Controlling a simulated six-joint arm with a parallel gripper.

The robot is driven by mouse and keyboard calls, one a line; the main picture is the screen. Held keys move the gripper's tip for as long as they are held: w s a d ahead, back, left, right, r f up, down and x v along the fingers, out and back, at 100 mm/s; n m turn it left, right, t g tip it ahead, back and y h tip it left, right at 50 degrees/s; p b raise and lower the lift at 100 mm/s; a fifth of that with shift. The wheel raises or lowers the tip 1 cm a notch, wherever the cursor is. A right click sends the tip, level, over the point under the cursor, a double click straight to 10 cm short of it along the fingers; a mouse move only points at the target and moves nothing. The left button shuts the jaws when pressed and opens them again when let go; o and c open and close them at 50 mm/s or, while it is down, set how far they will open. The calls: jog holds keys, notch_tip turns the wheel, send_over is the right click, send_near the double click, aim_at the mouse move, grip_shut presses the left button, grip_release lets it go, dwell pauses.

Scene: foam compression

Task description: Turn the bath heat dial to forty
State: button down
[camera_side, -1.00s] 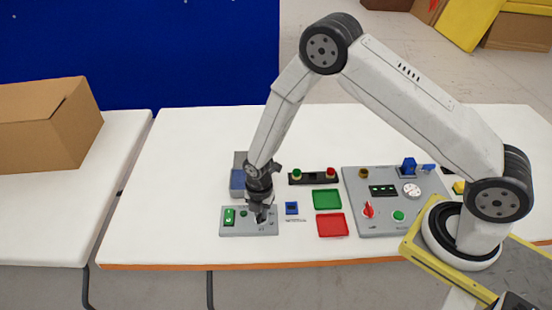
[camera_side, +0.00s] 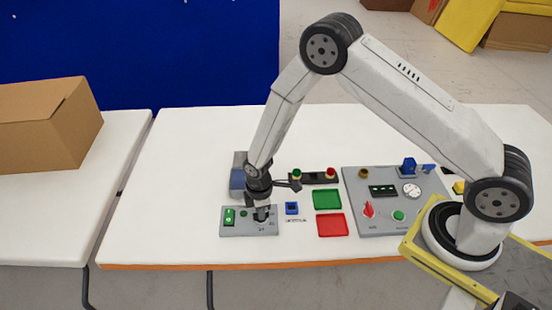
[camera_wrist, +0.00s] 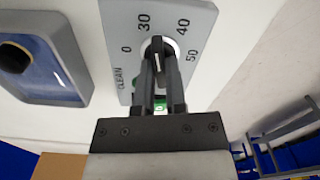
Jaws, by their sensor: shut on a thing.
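The bath heat dial (camera_wrist: 157,46) is a dark knob in a pale ring on a grey panel (camera_wrist: 120,35). In the wrist view the panel is marked CLEAN, 0, 30, 40 and 50 around it. My gripper (camera_wrist: 160,75) points at the dial and is shut on its knob. The top of the knob lies between the 30 and 40 marks; its exact setting is hard to tell behind the fingers. In the side view my gripper (camera_side: 262,212) reaches down to the right part of the same panel (camera_side: 235,231), covering the dial.
A green switch (camera_side: 229,217) sits on the panel's left. A blue-and-grey box (camera_side: 238,178) stands behind it. Right are a small blue block (camera_side: 291,208), green tray (camera_side: 327,199), red tray (camera_side: 332,225) and a larger control panel (camera_side: 385,228). The table's left is clear.

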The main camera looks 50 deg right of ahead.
jog(key=m, duration=0.4)
jog(key=shift+m, duration=2.3)
jog(key=c, duration=0.7)
grip_release()
jog(key=shift+r, duration=0.1)
jog(key=shift+r, duration=3.85)
jog(key=shift+r, duration=0.15)
